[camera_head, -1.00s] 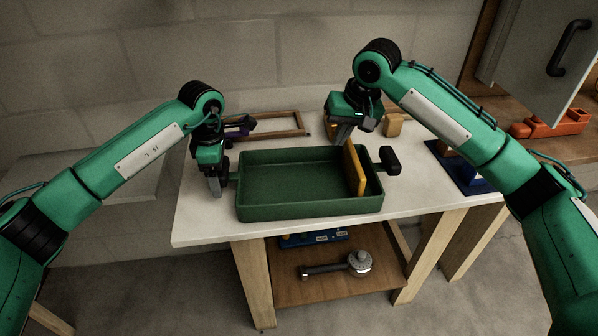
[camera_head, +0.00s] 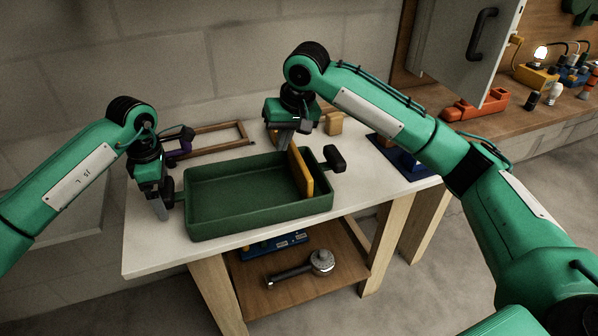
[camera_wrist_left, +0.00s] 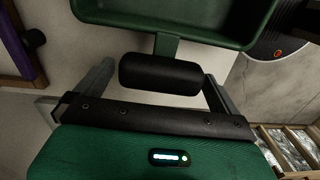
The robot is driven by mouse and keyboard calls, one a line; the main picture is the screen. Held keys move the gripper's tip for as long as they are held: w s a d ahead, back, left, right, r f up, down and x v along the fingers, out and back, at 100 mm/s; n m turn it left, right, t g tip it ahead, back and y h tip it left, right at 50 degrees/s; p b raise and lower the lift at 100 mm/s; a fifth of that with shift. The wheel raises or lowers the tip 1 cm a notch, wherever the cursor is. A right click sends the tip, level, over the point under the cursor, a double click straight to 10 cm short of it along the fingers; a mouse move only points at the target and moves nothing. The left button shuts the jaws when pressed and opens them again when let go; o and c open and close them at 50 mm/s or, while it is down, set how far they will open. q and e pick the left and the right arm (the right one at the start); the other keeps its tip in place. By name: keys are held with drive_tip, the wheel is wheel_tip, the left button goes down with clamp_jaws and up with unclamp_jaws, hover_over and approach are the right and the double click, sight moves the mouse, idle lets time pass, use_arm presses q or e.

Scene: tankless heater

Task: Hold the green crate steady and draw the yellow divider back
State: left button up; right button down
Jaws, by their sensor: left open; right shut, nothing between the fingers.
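The green crate (camera_head: 212,211) sits on the table with black handles at its left (camera_head: 180,192) and right (camera_head: 335,158) ends. The yellow divider (camera_head: 302,174) stands upright across the crate near its right end. My left gripper (camera_head: 163,208) is open at the left handle, pointing down; in the left wrist view the handle (camera_wrist_left: 160,74) lies between the spread fingers. My right gripper (camera_head: 284,142) is shut and empty, just above the crate's back edge, close to the divider's far end. I cannot tell whether it touches the divider.
A wooden frame (camera_head: 222,128) and a purple object (camera_head: 180,147) lie behind the crate. A small wooden block (camera_head: 333,123) and a blue base (camera_head: 405,160) are to the right. The lower shelf (camera_head: 341,259) holds a metal tool (camera_head: 300,267). The table's front left is clear.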

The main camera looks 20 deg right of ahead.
use_arm(q)
wheel_tip(320, 180, up, 11)
drive_tip(key=shift+f, duration=0.2)
idle(0.5)
